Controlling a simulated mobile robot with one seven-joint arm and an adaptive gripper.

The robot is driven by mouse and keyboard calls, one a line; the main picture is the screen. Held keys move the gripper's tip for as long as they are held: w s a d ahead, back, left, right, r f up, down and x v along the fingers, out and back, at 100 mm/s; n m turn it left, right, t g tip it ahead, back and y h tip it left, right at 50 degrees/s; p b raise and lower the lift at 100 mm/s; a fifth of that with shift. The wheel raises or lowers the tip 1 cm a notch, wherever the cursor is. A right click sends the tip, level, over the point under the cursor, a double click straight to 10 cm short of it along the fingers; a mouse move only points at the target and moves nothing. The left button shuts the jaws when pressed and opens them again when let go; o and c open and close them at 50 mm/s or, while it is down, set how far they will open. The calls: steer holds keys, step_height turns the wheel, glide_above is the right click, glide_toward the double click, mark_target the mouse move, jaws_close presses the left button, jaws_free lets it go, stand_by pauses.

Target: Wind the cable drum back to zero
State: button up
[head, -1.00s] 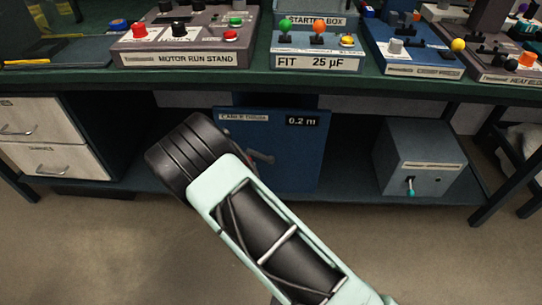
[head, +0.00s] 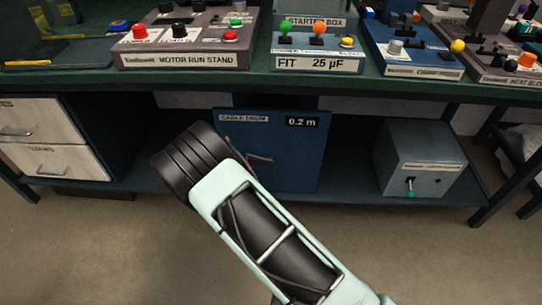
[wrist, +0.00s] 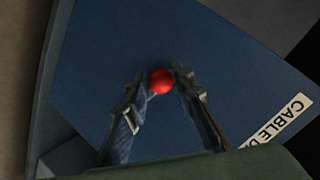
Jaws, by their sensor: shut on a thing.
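The cable drum (head: 295,160) is a blue box on the lower shelf under the bench. Its display (head: 302,122) reads 0.2 m. A grey metal crank piece (head: 260,158) shows on its front beside my arm, which hides part of the drum. In the wrist view, the drum's blue face (wrist: 200,45) is tilted, with its label partly cut off. My gripper (wrist: 159,78) is shut on a red round knob (wrist: 161,81), with one finger on each side. In the head view the gripper and knob are hidden behind my arm.
A grey box with a small teal-tipped lever (head: 410,187) stands right of the drum on the shelf. White drawers (head: 45,150) are at the left. The bench top above holds a motor run stand (head: 185,60) and a starter box (head: 318,64). The floor in front is clear.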

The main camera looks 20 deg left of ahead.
steer(key=shift+a+f, duration=0.3)
steer(key=shift+f, duration=0.15)
steer(key=shift+f, duration=0.1)
steer(key=shift+d+f, duration=0.35)
steer(key=shift+f, duration=0.5)
steer(key=shift+d, duration=0.1)
steer(key=shift+w+d+f, duration=0.1)
steer(key=shift+d+f, duration=0.2)
steer(key=shift+f, duration=0.2)
steer(key=shift+w+d+f, duration=0.1)
steer(key=shift+d+f, duration=0.15)
steer(key=shift+f, duration=0.35)
